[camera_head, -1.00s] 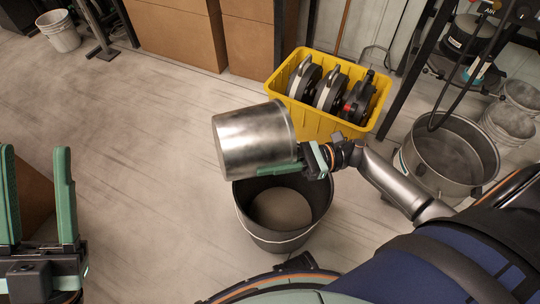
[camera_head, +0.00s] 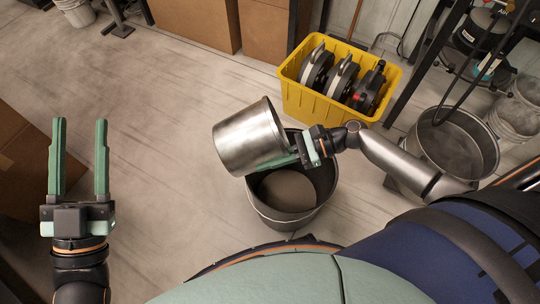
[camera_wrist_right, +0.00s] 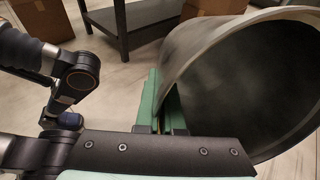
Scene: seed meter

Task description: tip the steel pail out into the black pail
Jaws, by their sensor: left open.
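The steel pail (camera_head: 248,142) is tipped on its side, above and slightly left of the black pail (camera_head: 318,196). My right gripper (camera_head: 290,158) is shut on the steel pail's wall at its rim. In the right wrist view the steel pail (camera_wrist_right: 205,50) shows its open mouth and a dark inside with no contents visible. The black pail stands upright on the floor with pale beige material (camera_head: 287,190) inside; the steel pail hides part of its mouth. My left gripper (camera_head: 80,160) is open and empty, well to the left.
A yellow bin (camera_head: 318,104) with several dark machine parts stands behind the black pail. A large metal pot (camera_head: 450,148) stands at the right. A cardboard box (camera_head: 30,160) is by my left gripper. The floor between is clear.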

